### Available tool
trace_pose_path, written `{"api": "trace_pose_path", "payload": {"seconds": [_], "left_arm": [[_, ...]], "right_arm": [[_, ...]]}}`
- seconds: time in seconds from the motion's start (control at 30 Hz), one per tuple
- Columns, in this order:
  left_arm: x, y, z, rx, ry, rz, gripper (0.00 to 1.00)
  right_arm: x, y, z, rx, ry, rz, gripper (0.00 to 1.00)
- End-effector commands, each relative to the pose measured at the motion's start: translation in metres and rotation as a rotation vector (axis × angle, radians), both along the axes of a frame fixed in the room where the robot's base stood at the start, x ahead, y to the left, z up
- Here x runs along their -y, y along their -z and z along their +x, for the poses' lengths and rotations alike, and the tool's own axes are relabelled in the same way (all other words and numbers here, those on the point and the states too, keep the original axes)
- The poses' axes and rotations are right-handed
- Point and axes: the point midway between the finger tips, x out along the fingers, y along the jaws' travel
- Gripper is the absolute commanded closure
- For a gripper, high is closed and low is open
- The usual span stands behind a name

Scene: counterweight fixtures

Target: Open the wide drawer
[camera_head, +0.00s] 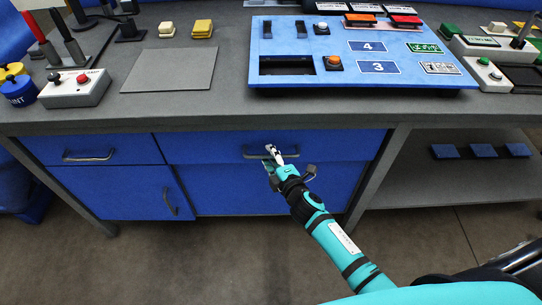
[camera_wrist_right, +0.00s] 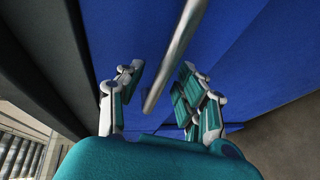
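The wide drawer (camera_head: 340,147) is the blue front under the countertop in the head view, and it looks shut. Its metal bar handle (camera_head: 250,154) is partly hidden by my right gripper (camera_head: 275,155), which is at the handle's right part. In the right wrist view the handle (camera_wrist_right: 174,55) runs down between the two fingers of my right gripper (camera_wrist_right: 158,88). The fingers are apart, with visible gaps to the bar. Whether either finger touches it is unclear. My left gripper is not in view.
A narrower blue drawer (camera_head: 90,149) with its own handle is to the left, above a cabinet door (camera_head: 125,190). The grey countertop (camera_head: 205,112) overhangs them. An open shelf (camera_head: 450,180) with blue blocks is at the right. Floor (camera_head: 240,255) in front is clear.

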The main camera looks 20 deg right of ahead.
Motion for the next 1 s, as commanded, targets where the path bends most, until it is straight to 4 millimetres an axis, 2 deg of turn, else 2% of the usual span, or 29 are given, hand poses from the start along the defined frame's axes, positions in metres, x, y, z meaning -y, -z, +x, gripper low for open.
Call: {"api": "trace_pose_path", "payload": {"seconds": [0.33, 0.63, 1.0], "left_arm": [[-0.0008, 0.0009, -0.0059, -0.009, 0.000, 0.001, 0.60], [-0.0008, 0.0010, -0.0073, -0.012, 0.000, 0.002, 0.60], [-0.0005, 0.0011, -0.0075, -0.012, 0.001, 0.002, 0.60]], "right_arm": [[-0.0007, 0.0009, 0.0049, 0.000, 0.000, 0.000, 0.64], [-0.0005, 0.0010, 0.0046, -0.001, 0.000, 0.000, 1.00], [-0.0003, 0.0006, 0.0047, 0.000, 0.000, 0.001, 1.00]]}}
